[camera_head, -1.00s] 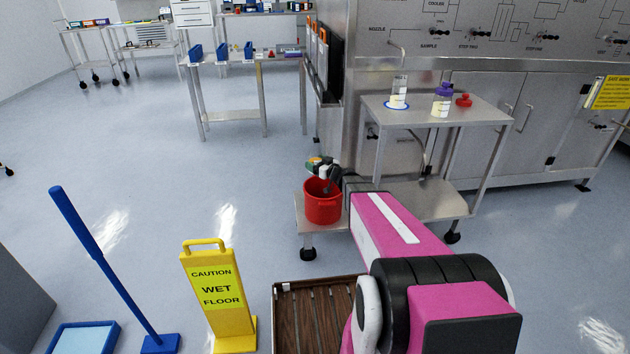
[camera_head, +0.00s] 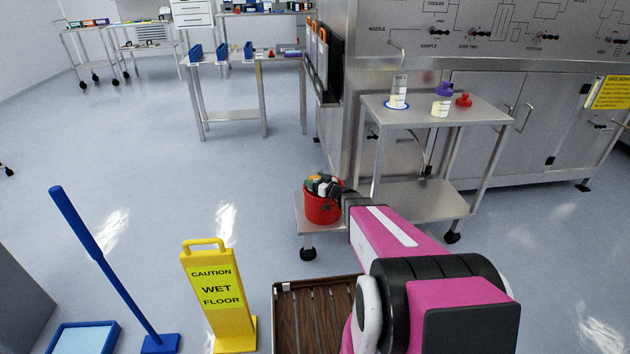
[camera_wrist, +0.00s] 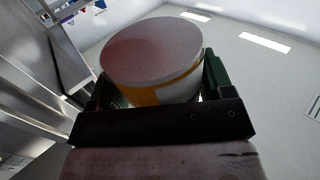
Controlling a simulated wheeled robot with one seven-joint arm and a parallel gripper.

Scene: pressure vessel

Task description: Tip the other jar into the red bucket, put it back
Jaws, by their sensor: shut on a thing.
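My gripper (camera_head: 322,186) is at the mouth of the red bucket (camera_head: 320,210), which stands on a low steel shelf. It is shut on a jar. In the wrist view the jar (camera_wrist: 152,62) has a flat, pinkish round end facing the camera and an orange and white side, between my green-edged fingers (camera_wrist: 160,88). The jar looks tilted over the bucket; its mouth and whatever comes out are hidden.
The steel table (camera_head: 420,115) stands right behind the bucket, against the large steel cabinet. The floor at left is open.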

